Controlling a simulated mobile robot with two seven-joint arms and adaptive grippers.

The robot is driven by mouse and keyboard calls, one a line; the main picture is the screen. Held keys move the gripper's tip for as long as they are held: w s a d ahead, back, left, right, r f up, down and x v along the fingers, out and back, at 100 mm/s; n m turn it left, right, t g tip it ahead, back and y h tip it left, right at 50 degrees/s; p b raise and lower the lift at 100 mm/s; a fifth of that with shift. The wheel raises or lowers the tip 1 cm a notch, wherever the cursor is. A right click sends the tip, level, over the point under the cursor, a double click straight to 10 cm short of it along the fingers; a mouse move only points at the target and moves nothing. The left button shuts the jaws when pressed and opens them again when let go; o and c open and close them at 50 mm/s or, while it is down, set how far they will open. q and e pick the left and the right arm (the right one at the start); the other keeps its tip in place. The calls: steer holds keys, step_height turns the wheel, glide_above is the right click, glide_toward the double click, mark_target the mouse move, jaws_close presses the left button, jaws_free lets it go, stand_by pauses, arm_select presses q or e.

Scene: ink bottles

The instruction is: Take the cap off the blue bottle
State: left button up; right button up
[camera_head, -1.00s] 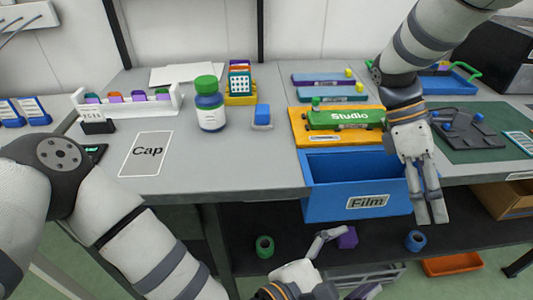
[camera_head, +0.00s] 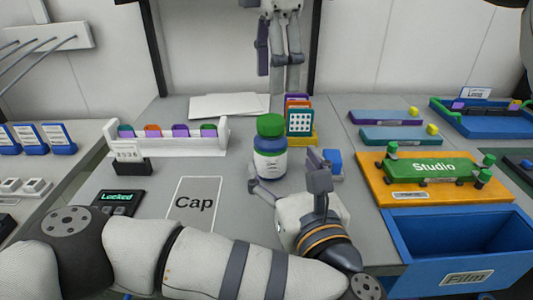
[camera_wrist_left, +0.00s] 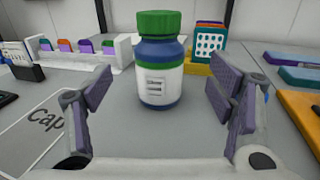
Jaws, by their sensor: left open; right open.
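The blue bottle (camera_head: 270,160) stands upright on the table with its green cap (camera_head: 270,125) on and a white label in front. In the left wrist view the bottle (camera_wrist_left: 160,78) and cap (camera_wrist_left: 158,23) stand between and beyond my open fingers. My left gripper (camera_head: 288,180) is open and empty, low over the table in front of the bottle. One finger overlaps the bottle's lower left in the head view; contact cannot be told. My right gripper (camera_head: 278,58) is open and empty, fingers down, high behind the bottle. A flat "Cap" card (camera_head: 195,204) lies left of the bottle.
A blue block (camera_head: 333,158) and a yellow stand with cards (camera_head: 300,122) are close to the bottle's right. A white rack (camera_head: 168,140) stands left. The green "Studio" piece (camera_head: 433,168) on an orange board and the open blue "Film" drawer (camera_head: 462,237) are at right.

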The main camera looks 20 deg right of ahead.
mark_target(275, 161)
arm_select(q)
step_height(275, 161, down, 3)
steer(key=shift+w+r, duration=0.1)
steer(key=shift+r, duration=0.1)
arm_select(e)
steer(key=shift+w+f, duration=0.1)
arm_select(q)
steer(key=w, duration=0.7)
steer(key=shift+w+r, duration=0.25)
